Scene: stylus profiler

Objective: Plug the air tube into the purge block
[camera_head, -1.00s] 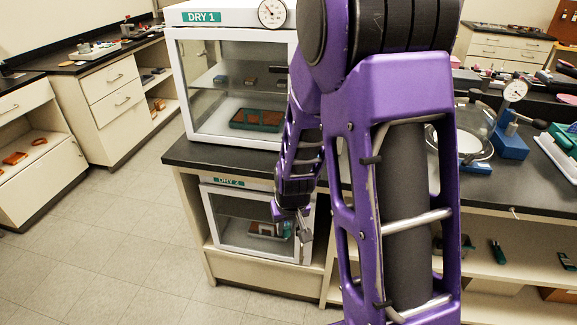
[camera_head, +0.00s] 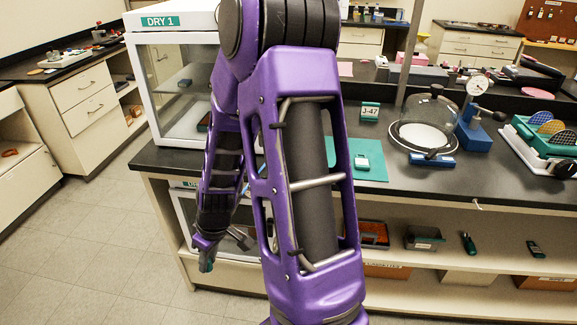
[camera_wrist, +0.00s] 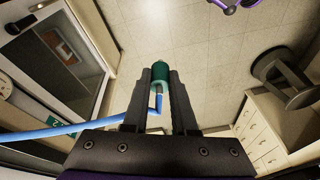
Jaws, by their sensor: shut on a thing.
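My gripper (camera_wrist: 160,88) is shut on a teal-green tube end fitting (camera_wrist: 160,72), which sits between the fingertips in the wrist view. The blue air tube (camera_wrist: 75,129) leaves the fitting through a bend between the fingers and runs off to the left edge. In the head view my gripper (camera_head: 208,250) hangs low over the floor, in front of the lower dry cabinet, with a small teal end at its tip. I cannot pick out the purge block; my arm covers part of the bench and cabinets.
The DRY 1 cabinet (camera_head: 172,85) stands on the dark bench (camera_head: 420,187), partly behind my arm. The lower cabinet (camera_head: 187,222) is under it. A glass bell jar (camera_head: 428,115) and a dial gauge stand (camera_head: 474,120) are on the right. Open floor (camera_head: 90,225) lies left.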

